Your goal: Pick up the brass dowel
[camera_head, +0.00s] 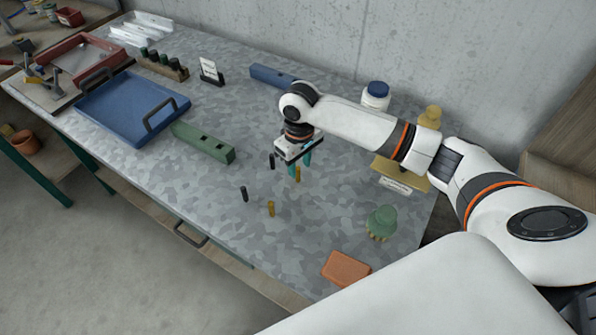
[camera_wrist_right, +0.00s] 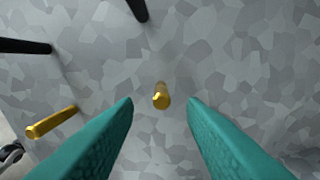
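A brass dowel (camera_head: 298,174) stands upright on the grey patterned table (camera_head: 335,205), just below my right gripper (camera_head: 300,166). In the right wrist view this brass dowel (camera_wrist_right: 161,96) shows between the two teal fingertips, with a gap on each side. My right gripper (camera_wrist_right: 160,104) is open and empty, pointing down. A second brass dowel (camera_head: 271,209) stands nearer the front; it also shows at the left of the wrist view (camera_wrist_right: 50,122). My left gripper is in neither view.
Two black dowels (camera_head: 244,194) (camera_head: 272,161) stand close by. A green block (camera_head: 203,142) and a blue tray (camera_head: 125,108) lie to the left. A green-topped brush-like object (camera_head: 381,222) and an orange block (camera_head: 345,268) are at the front right. A white jar (camera_head: 375,97) stands behind my right arm.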

